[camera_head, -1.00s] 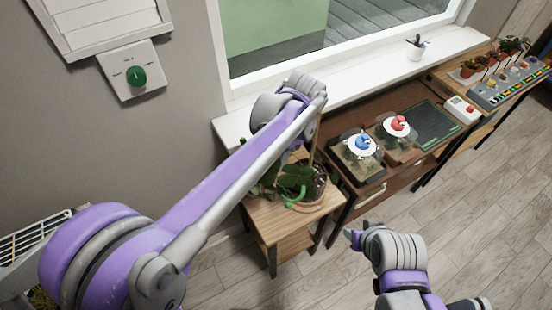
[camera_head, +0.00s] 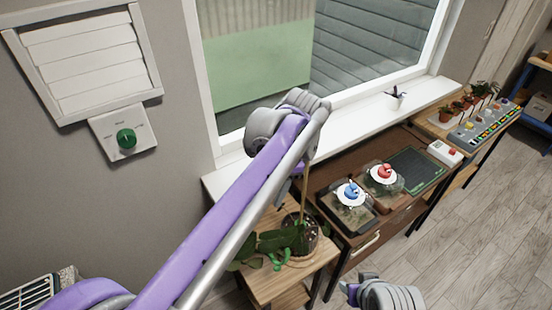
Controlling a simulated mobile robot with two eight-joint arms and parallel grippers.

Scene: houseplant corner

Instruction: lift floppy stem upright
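The potted plant (camera_head: 302,246) stands on a small wooden table, below my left arm. Its dark green leaves (camera_head: 262,242) hang low to the left of the pot. A thin upright stake (camera_head: 304,199) rises from the soil towards my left wrist. A bright green curled piece (camera_head: 278,262) lies at the pot's left side. My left gripper (camera_head: 298,180) is above the plant near the stake, mostly hidden behind its own wrist, so its fingers cannot be judged. My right gripper (camera_head: 348,289) is low, right of the table and away from the plant; its opening is unclear.
The small table (camera_head: 272,288) stands beside a brown cabinet (camera_head: 385,222) carrying blue-topped (camera_head: 351,193) and red-topped (camera_head: 385,173) devices. The white windowsill (camera_head: 350,124) runs behind. A green knob (camera_head: 126,139) is on the left wall. Floor at the right is clear.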

